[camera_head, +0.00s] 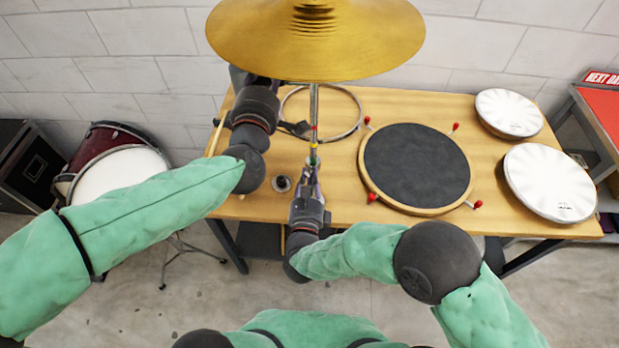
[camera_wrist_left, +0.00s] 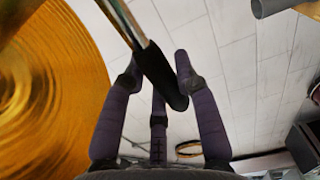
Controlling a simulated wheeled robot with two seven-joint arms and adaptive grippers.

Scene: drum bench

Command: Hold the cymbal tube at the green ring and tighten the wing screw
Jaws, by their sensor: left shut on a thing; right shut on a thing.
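The brass cymbal (camera_head: 316,45) sits on top of the upright metal cymbal tube (camera_head: 314,105). Small coloured bands show low on the tube; the green ring is too small to make out surely. My left gripper (camera_head: 300,129) reaches the tube from the left. In the left wrist view its fingers (camera_wrist_left: 158,72) are closed about a metal tube with a black lower part (camera_wrist_left: 160,75), and the cymbal (camera_wrist_left: 40,90) is at left. My right gripper (camera_head: 314,168) is shut low at the tube, from the front. The wing screw is hidden at its fingertips.
The wooden table (camera_head: 345,205) carries a metal hoop (camera_head: 350,97), a black practice pad (camera_head: 416,165), and two white drumheads (camera_head: 508,112) at right. A small dark round piece (camera_head: 281,183) lies left of my right gripper. A drum (camera_head: 120,172) stands on the floor at left.

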